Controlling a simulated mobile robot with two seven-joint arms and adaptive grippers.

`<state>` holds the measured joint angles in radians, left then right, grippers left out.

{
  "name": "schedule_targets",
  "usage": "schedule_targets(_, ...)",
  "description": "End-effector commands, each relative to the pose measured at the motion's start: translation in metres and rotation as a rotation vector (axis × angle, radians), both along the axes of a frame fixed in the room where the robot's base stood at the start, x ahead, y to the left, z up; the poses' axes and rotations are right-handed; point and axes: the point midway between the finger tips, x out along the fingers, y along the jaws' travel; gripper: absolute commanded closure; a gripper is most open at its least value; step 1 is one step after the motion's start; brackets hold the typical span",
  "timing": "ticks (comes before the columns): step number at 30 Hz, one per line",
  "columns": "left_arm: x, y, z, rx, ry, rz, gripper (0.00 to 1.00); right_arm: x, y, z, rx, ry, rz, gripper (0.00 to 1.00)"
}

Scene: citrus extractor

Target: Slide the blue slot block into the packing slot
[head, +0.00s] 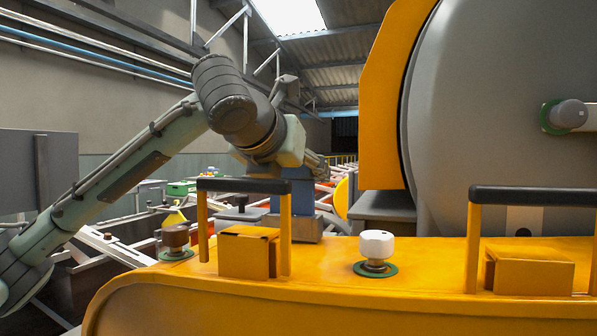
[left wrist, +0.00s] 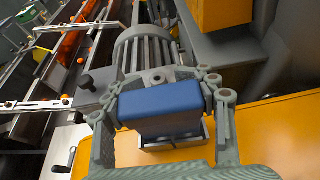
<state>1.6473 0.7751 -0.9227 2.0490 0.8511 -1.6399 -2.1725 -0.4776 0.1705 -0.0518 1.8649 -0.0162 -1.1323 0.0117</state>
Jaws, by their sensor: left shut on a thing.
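The blue slot block (left wrist: 160,106) lies between the two fingers of my left gripper (left wrist: 165,118) in the left wrist view, and the gripper is shut on it. In the head view the blue block (head: 301,192) hangs below my left gripper (head: 290,168), partly hidden by a black-topped handle. A grey metal piece (head: 307,229) shows directly under the block on the yellow housing; it looks like the packing slot. In the left wrist view a pale metal rim (left wrist: 172,146) shows just below the block. I cannot tell whether block and slot touch. My right gripper is not in view.
Handles with black grips (head: 244,186) and (head: 530,195) rise from the yellow housing (head: 330,275). A white knob (head: 377,246) and a brown knob (head: 175,238) stand near them. A large grey drum (head: 510,110) fills the right. A ribbed motor (left wrist: 146,52) is close behind the block.

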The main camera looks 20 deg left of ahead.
Motion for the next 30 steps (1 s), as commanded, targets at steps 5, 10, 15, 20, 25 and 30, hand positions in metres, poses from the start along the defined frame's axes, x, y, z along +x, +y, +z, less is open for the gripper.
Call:
schedule_targets(5, 0.000, 0.000, -0.005, 0.000, 0.000, 0.000, 0.79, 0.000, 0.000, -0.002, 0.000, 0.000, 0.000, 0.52)
schedule_targets(10, 0.000, 0.000, -0.009, 0.000, 0.000, 0.000, 0.79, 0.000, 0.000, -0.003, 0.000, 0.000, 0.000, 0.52)
schedule_targets(15, 0.000, 0.000, -0.014, 0.000, 0.000, -0.001, 0.79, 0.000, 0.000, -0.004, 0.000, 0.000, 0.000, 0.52)
schedule_targets(20, 0.000, 0.000, -0.018, 0.000, 0.000, -0.001, 0.79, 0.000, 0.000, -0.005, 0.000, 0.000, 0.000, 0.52)
schedule_targets(25, 0.000, 0.000, -0.022, 0.000, -0.001, -0.001, 0.79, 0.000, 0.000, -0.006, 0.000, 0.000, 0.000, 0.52)
schedule_targets(30, 0.000, 0.000, -0.026, 0.000, -0.001, -0.001, 0.79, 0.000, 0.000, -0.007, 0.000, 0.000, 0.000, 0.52)
